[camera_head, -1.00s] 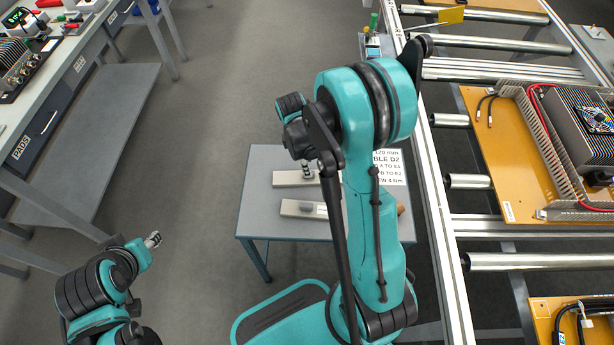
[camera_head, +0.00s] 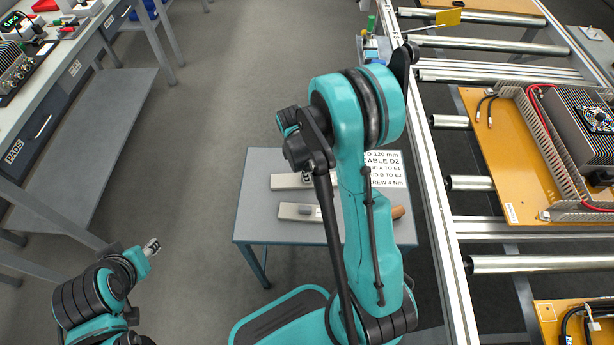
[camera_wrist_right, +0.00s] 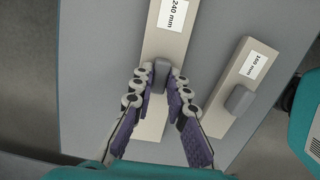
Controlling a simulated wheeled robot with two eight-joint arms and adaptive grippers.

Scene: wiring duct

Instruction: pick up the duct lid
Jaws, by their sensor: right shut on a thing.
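My right gripper (camera_wrist_right: 161,80) is shut on the grey knob of a pale duct lid (camera_wrist_right: 155,42) labelled 240 mm in the right wrist view. In the head view this lid (camera_head: 283,182) is the farther one on the small table, partly hidden by my right arm; the gripper (camera_head: 306,178) shows small above it. I cannot tell whether the lid is clear of the table. A second pale lid (camera_head: 291,211) lies nearer; its free grey knob and label show in the right wrist view (camera_wrist_right: 229,110). My left gripper (camera_head: 152,246) is at lower left, away from both lids; its jaws are too small to read.
The small grey table (camera_head: 258,222) carries a printed sheet (camera_head: 385,165), partly behind my right arm. A roller conveyor (camera_head: 436,200) with orange panels (camera_head: 483,133) runs along the right. A workbench (camera_head: 75,75) stands at upper left. Open floor lies between.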

